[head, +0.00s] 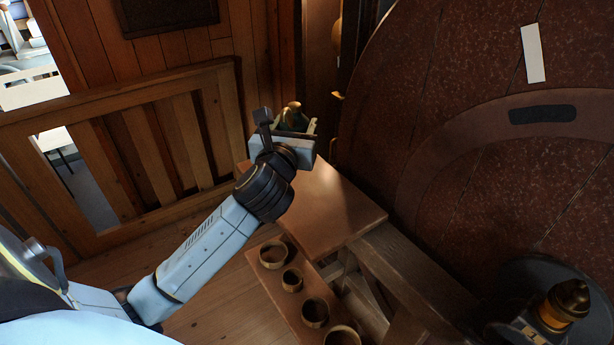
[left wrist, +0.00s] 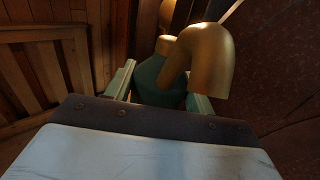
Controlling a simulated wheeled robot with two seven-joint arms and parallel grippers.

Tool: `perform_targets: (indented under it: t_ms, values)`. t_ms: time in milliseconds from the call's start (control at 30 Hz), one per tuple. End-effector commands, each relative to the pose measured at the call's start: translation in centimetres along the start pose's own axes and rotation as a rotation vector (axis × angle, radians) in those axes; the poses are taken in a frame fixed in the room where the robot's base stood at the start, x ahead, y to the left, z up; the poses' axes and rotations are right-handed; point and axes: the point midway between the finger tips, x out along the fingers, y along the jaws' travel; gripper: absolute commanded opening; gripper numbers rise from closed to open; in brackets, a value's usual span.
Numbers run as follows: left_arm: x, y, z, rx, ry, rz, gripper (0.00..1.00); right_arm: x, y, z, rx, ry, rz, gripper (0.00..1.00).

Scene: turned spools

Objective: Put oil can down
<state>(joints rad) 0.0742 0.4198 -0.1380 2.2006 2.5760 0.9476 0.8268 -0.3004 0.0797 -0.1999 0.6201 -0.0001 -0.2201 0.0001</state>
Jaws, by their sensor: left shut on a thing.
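The oil can (head: 292,119) has a dark green body and a brass, curved top. My left gripper (head: 296,128) is shut on it, at the far end of my left arm in the head view. In the left wrist view the can's green body (left wrist: 158,84) sits between the two fingers, with its bent brass spout (left wrist: 208,60) above. The gripper and can appear over the far end of a wooden tabletop (head: 335,205); the can's base is hidden, so I cannot tell whether it touches the surface. My right gripper does not show.
A lower wooden shelf holds several round wooden cups (head: 273,254). A wooden railing (head: 150,150) stands at the left. A large reddish-brown disc (head: 480,110) fills the right side. A dark object with a brass-banded knob (head: 565,303) is at the lower right. The near tabletop is bare.

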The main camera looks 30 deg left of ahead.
Motion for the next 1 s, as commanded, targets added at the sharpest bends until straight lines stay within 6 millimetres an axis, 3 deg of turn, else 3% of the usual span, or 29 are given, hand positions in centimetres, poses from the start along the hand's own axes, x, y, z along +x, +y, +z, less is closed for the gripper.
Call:
perform_targets:
  t_ms: [600, 733, 1000]
  values:
    - [0.3, 0.5, -8.8, 0.000, 0.006, 0.015, 0.31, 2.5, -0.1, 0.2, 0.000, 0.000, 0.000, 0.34]
    - [0.3, 0.4, -9.7, -0.002, 0.003, 0.013, 0.31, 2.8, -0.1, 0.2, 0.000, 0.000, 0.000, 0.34]
    - [0.3, 0.4, -9.7, -0.002, 0.002, 0.014, 0.31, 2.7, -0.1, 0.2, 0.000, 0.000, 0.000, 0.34]
